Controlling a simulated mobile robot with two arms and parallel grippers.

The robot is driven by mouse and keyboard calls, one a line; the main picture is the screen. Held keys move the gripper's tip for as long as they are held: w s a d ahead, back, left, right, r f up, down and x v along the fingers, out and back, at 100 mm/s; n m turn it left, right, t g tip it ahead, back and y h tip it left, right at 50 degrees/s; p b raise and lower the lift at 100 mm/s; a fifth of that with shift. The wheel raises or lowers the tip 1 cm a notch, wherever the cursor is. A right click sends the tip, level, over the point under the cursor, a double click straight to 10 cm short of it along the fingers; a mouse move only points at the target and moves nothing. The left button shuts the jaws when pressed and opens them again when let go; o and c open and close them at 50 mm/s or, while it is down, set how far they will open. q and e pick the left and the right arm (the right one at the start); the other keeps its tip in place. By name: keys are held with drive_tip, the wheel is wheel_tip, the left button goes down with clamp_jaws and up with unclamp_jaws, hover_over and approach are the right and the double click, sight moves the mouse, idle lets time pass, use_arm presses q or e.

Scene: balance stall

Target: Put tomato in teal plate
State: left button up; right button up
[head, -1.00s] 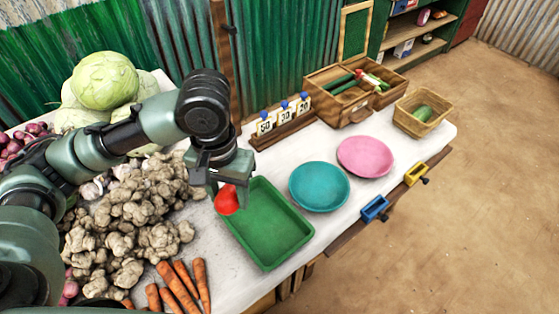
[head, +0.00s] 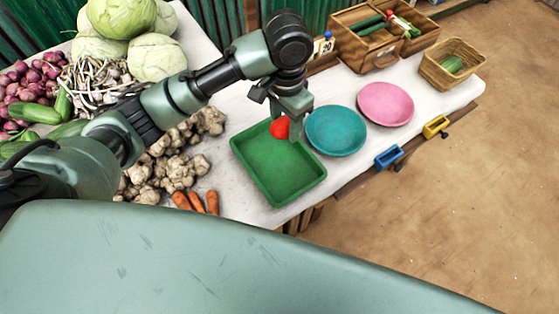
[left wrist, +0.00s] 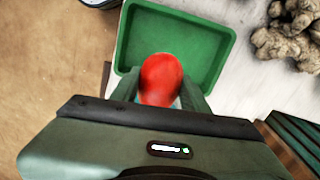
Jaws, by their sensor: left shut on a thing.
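The red tomato (head: 280,128) is held in my left gripper (head: 287,122), above the upper right part of the green tray. In the left wrist view the tomato (left wrist: 161,79) sits between the two fingers, with the tray behind it. The teal plate (head: 336,132) lies on the table just right of the gripper and looks empty. My right gripper is not in view.
The green tray (head: 305,184) looks empty. A pink plate (head: 386,104) lies right of the teal one. Ginger (head: 170,172), carrots (head: 195,202) and cabbages (head: 157,58) lie to the left. A wooden box (head: 383,60) and a basket (head: 452,66) stand behind.

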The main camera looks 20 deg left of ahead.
use_arm(q)
hover_over(283, 170)
wheel_tip(283, 170, down, 16)
drive_tip(key=shift+d+r, duration=0.1)
drive_tip(key=shift+r, duration=0.15)
wheel_tip(283, 170, down, 3)
drive_tip(key=shift+p, duration=0.85)
drive_tip(key=shift+f, duration=0.4)
drive_tip(key=shift+f, duration=0.1)
drive_tip(key=o, duration=1.4)
drive_tip(key=shift+f, duration=0.1)
drive_tip(key=shift+o, duration=0.2)
